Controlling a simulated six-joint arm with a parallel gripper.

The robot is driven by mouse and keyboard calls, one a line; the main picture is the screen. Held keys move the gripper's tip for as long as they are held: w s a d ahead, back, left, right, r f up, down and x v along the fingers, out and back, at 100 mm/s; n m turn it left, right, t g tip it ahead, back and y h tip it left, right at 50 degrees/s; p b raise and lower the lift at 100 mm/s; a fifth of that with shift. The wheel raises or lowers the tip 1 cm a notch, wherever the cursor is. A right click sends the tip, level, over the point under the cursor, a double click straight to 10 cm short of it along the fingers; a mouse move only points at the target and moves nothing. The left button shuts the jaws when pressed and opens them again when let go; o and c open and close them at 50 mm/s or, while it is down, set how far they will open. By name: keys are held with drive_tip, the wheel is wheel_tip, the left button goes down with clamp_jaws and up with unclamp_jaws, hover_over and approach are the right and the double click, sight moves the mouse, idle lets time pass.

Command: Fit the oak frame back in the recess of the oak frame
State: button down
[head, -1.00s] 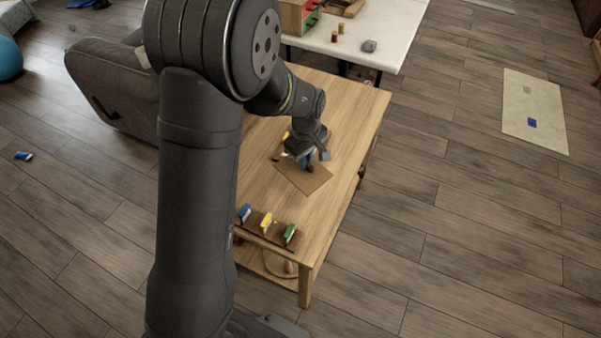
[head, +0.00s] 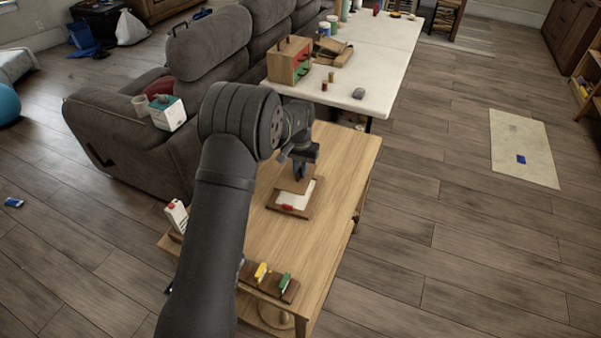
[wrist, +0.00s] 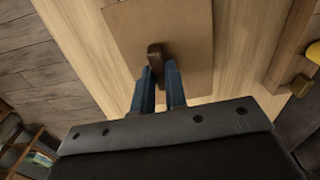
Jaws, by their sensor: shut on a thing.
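The oak frame back is a thin brown panel (head: 291,184) with a dark knob (wrist: 155,56); its flat face also shows in the wrist view (wrist: 190,30). My gripper (head: 300,172) is shut on this knob, with its blue fingers (wrist: 160,75) on either side. The oak frame (head: 288,214) lies on the wooden table, with a white inside and a small red item at its near side. The panel overlaps the far part of the frame in the head view and hides it. The gap between panel and frame cannot be judged.
A wooden rack (head: 270,282) with yellow and green items stands at the table's near end. A red-and-white box (head: 176,214) is at the left edge. The table (head: 335,190) is clear right of the frame. A white table (head: 385,75) stands behind, a grey sofa left.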

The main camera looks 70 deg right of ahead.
sight(300, 182)
drive_tip(key=shift+f, duration=0.1)
idle(0.3)
drive_tip(key=shift+f, duration=3.1)
drive_tip(key=shift+f, duration=0.7)
drive_tip(key=c, duration=1.4)
unclamp_jaws()
drive_tip(key=shift+o, duration=0.2)
wheel_tip(300, 182, up, 17)
drive_tip(key=shift+r, duration=0.2)
